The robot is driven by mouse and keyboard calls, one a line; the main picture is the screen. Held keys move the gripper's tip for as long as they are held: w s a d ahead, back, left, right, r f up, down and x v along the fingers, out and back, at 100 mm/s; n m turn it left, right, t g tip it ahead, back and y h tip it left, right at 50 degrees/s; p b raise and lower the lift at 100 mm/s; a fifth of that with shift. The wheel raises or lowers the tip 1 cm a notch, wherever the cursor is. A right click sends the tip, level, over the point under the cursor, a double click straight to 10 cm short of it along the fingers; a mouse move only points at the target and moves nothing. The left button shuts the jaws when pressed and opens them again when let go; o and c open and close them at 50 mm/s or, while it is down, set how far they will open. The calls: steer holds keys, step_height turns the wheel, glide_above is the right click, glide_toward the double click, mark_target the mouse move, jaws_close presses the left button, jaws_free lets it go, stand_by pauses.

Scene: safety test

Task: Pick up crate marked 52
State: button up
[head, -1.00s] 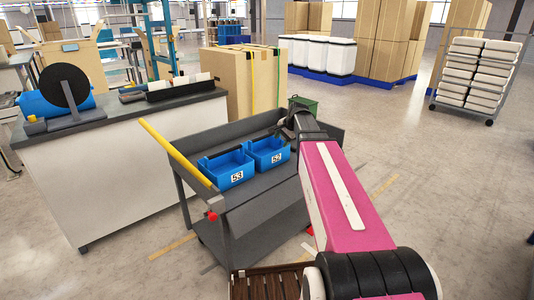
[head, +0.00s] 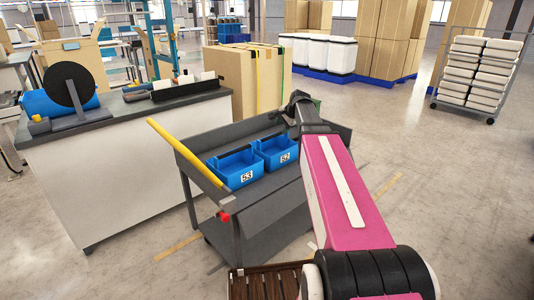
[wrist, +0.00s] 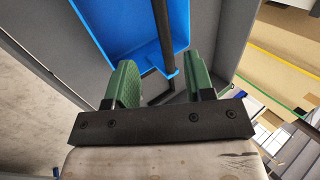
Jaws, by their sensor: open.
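Crate 52 (head: 286,158) is a blue open-topped bin with a white "52" label, on the upper shelf of a grey cart (head: 262,203). A matching blue crate 53 (head: 233,177) stands just left of it. My arm reaches over the cart's right side, its wrist beyond and right of crate 52. In the wrist view my gripper (wrist: 163,76) has two green fingers set wide apart and empty. A blue crate (wrist: 112,28) with a dark handle bar (wrist: 162,35) lies beyond the fingers; its number is not visible there.
The cart has a yellow handle (head: 186,155) on its left. A white counter (head: 130,175) with a dark top stands left of it. Large cardboard boxes (head: 240,82) stand behind. A wheeled rack (head: 475,75) is at far right. The floor on the right is clear.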

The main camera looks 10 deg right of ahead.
mark_target(274, 135)
steer(key=x, duration=1.1)
steer(key=shift+a+r, duration=0.1)
steer(key=shift+a, duration=0.25)
jaws_close()
